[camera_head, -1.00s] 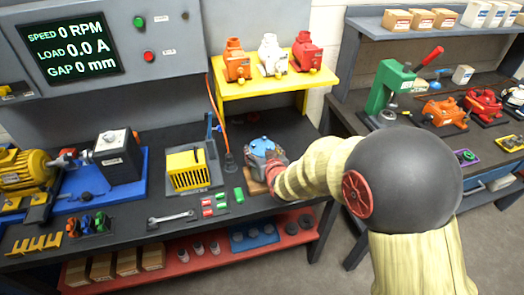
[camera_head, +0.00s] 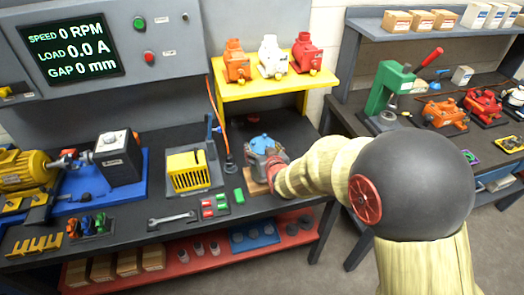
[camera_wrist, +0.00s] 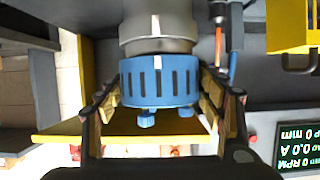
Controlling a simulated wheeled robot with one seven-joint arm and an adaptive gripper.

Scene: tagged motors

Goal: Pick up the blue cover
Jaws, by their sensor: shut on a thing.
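The blue cover (camera_head: 262,143) sits at the top of a grey motor (camera_head: 259,161) on the middle workbench. In the wrist view the cover (camera_wrist: 160,82) is a slotted blue ring with small knobs. In the head view my wrist hides most of the gripper and the motor's right side.
A yellow shelf (camera_head: 237,91) with orange, white and red motors stands behind. A yellow slotted guard (camera_head: 187,171) and green and red blocks lie to the left. A wooden block (camera_head: 256,187) is under the motor. A second bench with a green press (camera_head: 387,92) stands right.

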